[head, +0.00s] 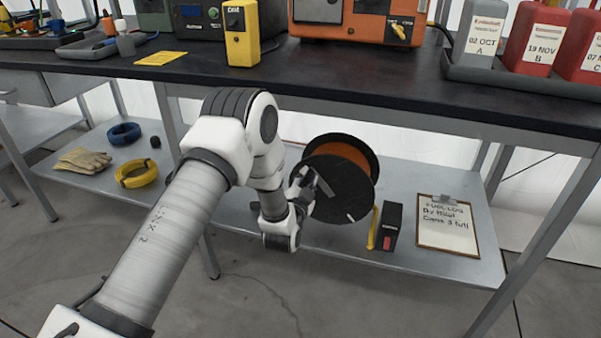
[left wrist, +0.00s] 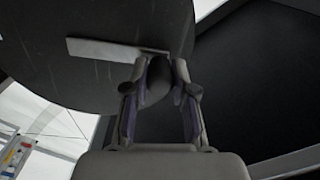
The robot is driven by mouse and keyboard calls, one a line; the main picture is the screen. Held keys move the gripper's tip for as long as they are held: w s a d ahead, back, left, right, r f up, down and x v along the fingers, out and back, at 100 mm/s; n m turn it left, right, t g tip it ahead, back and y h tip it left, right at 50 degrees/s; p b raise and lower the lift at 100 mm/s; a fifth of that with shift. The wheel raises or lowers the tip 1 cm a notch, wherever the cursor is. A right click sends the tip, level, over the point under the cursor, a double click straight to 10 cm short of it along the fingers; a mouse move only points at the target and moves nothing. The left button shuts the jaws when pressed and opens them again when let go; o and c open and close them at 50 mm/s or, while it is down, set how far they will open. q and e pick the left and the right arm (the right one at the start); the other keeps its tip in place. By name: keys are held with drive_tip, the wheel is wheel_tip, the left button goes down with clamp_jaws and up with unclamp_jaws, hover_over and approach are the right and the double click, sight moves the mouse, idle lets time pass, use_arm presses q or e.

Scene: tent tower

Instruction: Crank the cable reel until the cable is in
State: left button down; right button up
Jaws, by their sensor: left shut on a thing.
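The cable reel (head: 345,207) stands on the lower shelf, with black round flanges and orange cable (head: 345,153) wound between them. A grey crank bar (head: 325,186) lies across its near flange; the bar also shows in the left wrist view (left wrist: 95,48). My left gripper (head: 302,184) is at the left part of that flange. In the left wrist view my left gripper (left wrist: 160,90) is shut on the dark crank knob (left wrist: 158,78) at the bar's end. The arm and fingers hide part of the knob in the head view. My right gripper is not in view.
The lower shelf (head: 440,262) also holds a black box with a red switch (head: 392,227), a yellow piece (head: 374,228), a clipboard (head: 446,225), gloves (head: 84,160), and yellow (head: 136,174) and blue coils (head: 124,133). The dark tabletop (head: 480,105) overhangs the reel.

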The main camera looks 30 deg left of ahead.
use_arm(q)
drive_tip(key=d+r+m+p, duration=0.2)
drive_tip(key=m, duration=0.1)
drive_tip(key=shift+w+p, duration=0.25)
drive_tip(key=shift+p, duration=0.15)
drive_tip(key=shift+w+d+m+p, duration=0.15)
drive_tip(key=shift+d+m+p, duration=0.45)
drive_tip(key=shift+m, duration=0.3)
drive_tip(key=shift+w+d+r+m+p, duration=0.1)
drive_tip(key=shift+w+d+m+p, duration=0.1)
drive_tip(key=shift+d+m+p, duration=0.65)
drive_tip(key=shift+w+d, duration=0.1)
drive_tip(key=shift+d, duration=0.2)
drive_tip(key=shift+d, duration=0.2)
drive_tip(key=c, duration=0.9)
unclamp_jaws()
drive_tip(key=shift+c, duration=0.2)
drive_tip(key=v, duration=1.2)
